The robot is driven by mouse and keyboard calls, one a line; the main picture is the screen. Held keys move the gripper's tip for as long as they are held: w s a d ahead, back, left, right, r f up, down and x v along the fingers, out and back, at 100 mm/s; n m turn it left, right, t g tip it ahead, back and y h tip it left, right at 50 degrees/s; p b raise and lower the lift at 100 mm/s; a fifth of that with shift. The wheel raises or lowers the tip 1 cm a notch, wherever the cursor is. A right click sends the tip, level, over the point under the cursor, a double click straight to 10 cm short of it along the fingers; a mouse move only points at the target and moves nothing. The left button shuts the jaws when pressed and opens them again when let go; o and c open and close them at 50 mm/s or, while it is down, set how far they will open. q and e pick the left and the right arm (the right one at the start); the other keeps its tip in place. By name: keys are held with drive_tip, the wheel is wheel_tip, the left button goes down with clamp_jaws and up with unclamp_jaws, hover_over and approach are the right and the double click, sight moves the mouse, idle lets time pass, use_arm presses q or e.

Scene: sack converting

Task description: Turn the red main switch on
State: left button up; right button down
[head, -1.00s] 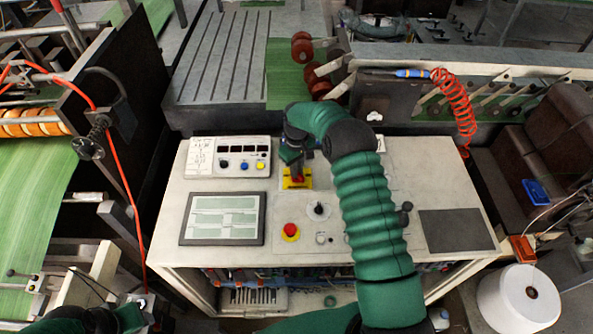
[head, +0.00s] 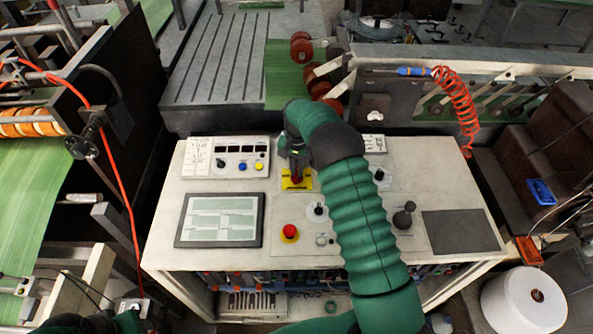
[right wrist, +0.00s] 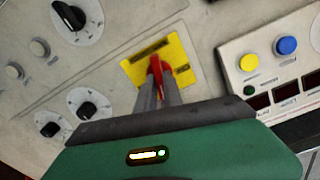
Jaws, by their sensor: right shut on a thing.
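The red main switch (right wrist: 155,64) sits on a yellow plate (right wrist: 180,58) on the console top. In the head view its yellow plate (head: 297,181) shows below my right gripper (head: 297,170). In the right wrist view my right gripper (right wrist: 157,84) has its two grey fingers closed on the red handle, which partly shows between and beyond the tips. My left gripper cannot be made out; only part of my left arm shows at the bottom left of the head view.
The console top (head: 215,180) also bears a screen (head: 220,219), a red emergency button (head: 289,232), black knobs, and a panel (head: 229,157) with blue and yellow buttons. A dark pad (head: 461,231) lies at right. A red coiled hose (head: 458,105) hangs at the back right.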

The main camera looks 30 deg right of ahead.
drive_tip(key=m, duration=0.6)
drive_tip(key=shift+w+d+r, duration=0.15)
drive_tip(key=shift+d+r, duration=0.05)
drive_tip(key=shift+r, duration=0.1)
idle(0.4)
drive_tip(key=c, duration=1.5)
unclamp_jaws()
drive_tip(key=shift+f, duration=0.1)
drive_tip(key=shift+a+f, duration=0.1)
wheel_tip(320, 180, up, 17)
drive_tip(key=shift+f+b, duration=0.1)
drive_tip(key=shift+b, duration=1.05)
